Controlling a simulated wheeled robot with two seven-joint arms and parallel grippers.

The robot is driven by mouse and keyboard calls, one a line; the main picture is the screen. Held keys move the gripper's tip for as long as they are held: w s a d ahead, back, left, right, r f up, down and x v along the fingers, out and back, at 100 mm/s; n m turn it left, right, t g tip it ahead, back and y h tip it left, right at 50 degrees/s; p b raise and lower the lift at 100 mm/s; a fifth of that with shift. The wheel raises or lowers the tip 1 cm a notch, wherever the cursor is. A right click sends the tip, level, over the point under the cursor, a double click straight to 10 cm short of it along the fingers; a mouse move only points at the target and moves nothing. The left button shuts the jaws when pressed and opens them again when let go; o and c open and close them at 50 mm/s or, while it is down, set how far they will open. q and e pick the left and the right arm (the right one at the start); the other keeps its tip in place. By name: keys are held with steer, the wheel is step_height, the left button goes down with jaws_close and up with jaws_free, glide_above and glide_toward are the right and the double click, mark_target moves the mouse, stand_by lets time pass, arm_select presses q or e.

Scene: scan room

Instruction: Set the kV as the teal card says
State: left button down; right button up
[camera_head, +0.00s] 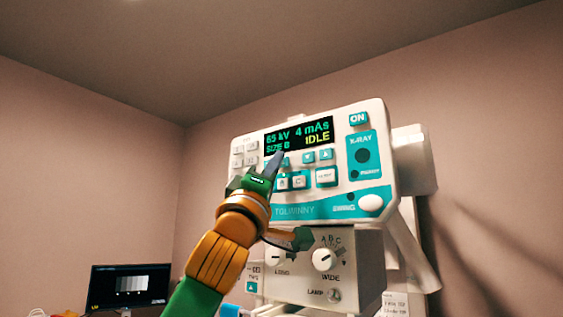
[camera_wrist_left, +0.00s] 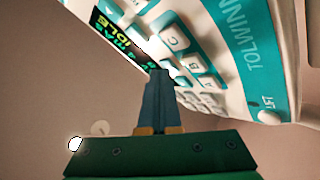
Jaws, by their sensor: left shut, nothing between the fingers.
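The X-ray console (camera_head: 240,190) is white and teal and faces me. Its dark display (camera_head: 298,133) reads about 65 kV and 4 mAs, with a size line and IDLE. Rows of keys (camera_head: 308,157) lie below and left of the display; letter keys (camera_wrist_left: 175,38) show in the left wrist view. My left gripper (camera_head: 276,160) is shut and empty, its tips in front of the keys just under the display and hiding some. I cannot tell whether they touch a key. No teal card is readable. My right gripper is not in view.
A grey box (camera_head: 345,282) with knobs (camera_head: 325,259) and a lamp switch sits below the console. A monitor (camera_head: 128,285) stands at the lower left. A white sheet with print (camera_head: 396,304) is at the lower right, too small to read.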

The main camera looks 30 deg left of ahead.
arm_select(q)
steer(key=shift+s+b, duration=0.45)
steer(key=shift+s, duration=0.2)
steer(key=shift+s+f, duration=0.1)
steer(key=s, duration=0.1)
steer(key=s+b, duration=0.1)
steer(key=s, duration=0.1)
steer(key=s+b, duration=0.1)
steer(key=shift+s+a, duration=0.25)
steer(key=shift+s, duration=0.15)
steer(key=shift+d, duration=0.1)
stand_by(1.9)
